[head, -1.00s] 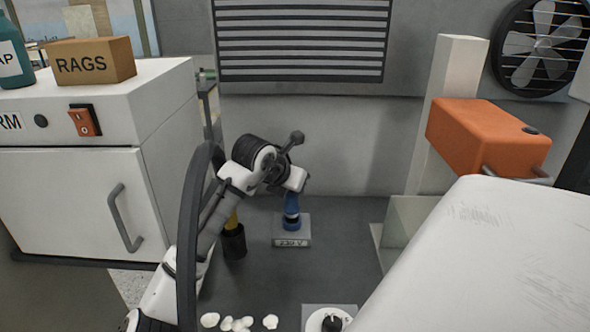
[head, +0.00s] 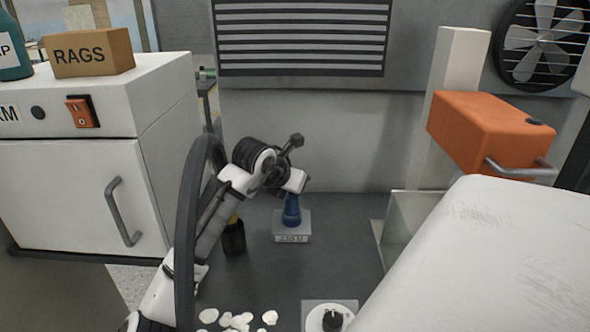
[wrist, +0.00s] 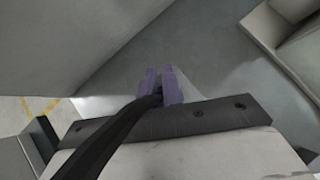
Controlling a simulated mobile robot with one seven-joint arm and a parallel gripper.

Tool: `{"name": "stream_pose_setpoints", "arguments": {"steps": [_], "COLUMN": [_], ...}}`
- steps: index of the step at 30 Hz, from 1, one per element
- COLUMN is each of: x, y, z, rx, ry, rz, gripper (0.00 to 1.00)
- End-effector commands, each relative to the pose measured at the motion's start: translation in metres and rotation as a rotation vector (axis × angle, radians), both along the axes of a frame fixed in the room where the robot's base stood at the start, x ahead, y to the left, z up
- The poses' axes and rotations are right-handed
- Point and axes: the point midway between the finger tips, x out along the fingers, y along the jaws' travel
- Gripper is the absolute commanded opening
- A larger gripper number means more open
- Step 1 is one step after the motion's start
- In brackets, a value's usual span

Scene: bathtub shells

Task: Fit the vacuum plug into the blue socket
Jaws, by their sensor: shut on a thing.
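The blue socket (head: 291,219) stands on a small pale box marked 230 V (head: 292,239) on the dark grey floor. My gripper (wrist: 161,88) comes down on it from above in the head view, where wrist and fingers largely cover the join. In the wrist view, its purple-blue fingers are close together, shut on the dark vacuum plug (wrist: 157,95), of which only a little shows. A black cable (wrist: 115,135) runs from it toward the lower left. I cannot tell whether the plug is inside the socket or just above it.
A white cabinet (head: 70,195) stands left, with a RAGS box (head: 92,53) on top. An orange box (head: 480,130) and a large white body (head: 480,260) are right. White shells (head: 238,320) and a dial (head: 332,319) lie in front. A dark post (head: 234,238) stands beside the socket.

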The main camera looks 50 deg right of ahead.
Motion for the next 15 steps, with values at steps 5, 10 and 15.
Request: {"name": "stream_pose_setpoints", "arguments": {"steps": [5,10,15], "x": [-0.0003,-0.0004,-0.0002], "y": [0.0001,0.0001,0.0001], "z": [-0.0083,-0.0093,-0.0087], "rx": [0.005,0.006,0.005], "ry": [0.002,0.002,0.002], "rz": [0.0,0.0,0.0], "gripper": [0.0,0.17,0.33]}}
